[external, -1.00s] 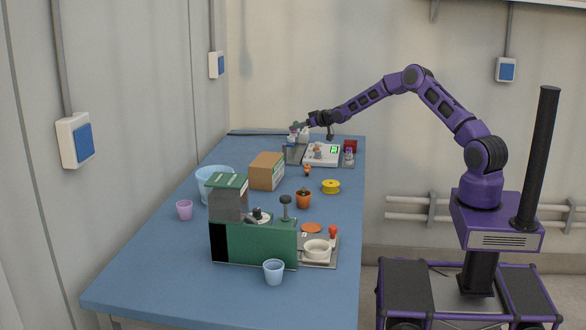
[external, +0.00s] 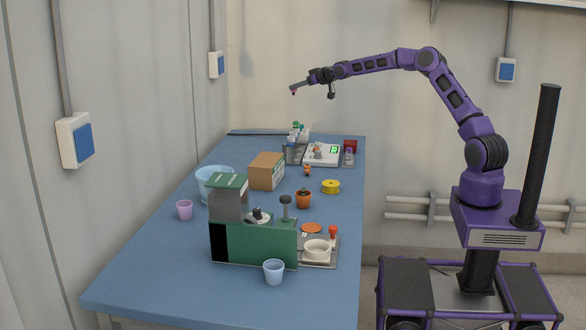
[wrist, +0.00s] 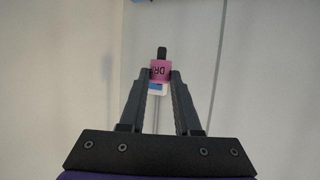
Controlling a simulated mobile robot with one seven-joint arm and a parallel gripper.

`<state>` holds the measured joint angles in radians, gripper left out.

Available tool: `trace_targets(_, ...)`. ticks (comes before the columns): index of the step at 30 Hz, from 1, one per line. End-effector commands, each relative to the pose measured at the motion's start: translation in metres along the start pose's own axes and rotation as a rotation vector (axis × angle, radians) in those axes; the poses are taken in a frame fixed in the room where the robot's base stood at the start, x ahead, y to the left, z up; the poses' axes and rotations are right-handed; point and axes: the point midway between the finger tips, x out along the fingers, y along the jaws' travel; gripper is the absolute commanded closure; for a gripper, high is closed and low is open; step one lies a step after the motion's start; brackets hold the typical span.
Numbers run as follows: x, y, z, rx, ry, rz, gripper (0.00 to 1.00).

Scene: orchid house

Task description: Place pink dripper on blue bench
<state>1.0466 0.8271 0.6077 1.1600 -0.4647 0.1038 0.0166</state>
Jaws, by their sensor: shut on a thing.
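The pink dripper (wrist: 160,71) is a small pink piece with dark lettering and a black tip, seen in the wrist view between my fingertips. My gripper (wrist: 160,82) is shut on it. In the external view my gripper (external: 294,90) is raised well above the far end of the bench, and the dripper shows only as a small pinkish speck at its tip. The blue bench (external: 150,265) is long and has a wide bare top at its near left.
A cardboard box (external: 266,171), a light-blue bucket (external: 215,182), a green machine (external: 240,243) and cups stand nearer.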

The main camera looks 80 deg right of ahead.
Motion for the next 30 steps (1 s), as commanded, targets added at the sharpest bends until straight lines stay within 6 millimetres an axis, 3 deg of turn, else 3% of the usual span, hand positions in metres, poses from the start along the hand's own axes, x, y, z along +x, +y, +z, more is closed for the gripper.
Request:
trace_targets(5,-0.014,0.0,-0.034,0.0,0.003,0.0,1.0)
trace_targets(14,-0.007,-0.068,-0.03,-0.034,-0.002,-0.087,1.0)
trace_targets(20,-0.005,-0.143,-0.026,-0.075,-0.002,-0.185,1.0)
trace_targets(30,-0.031,-0.323,-0.006,-0.174,-0.003,-0.423,1.0)
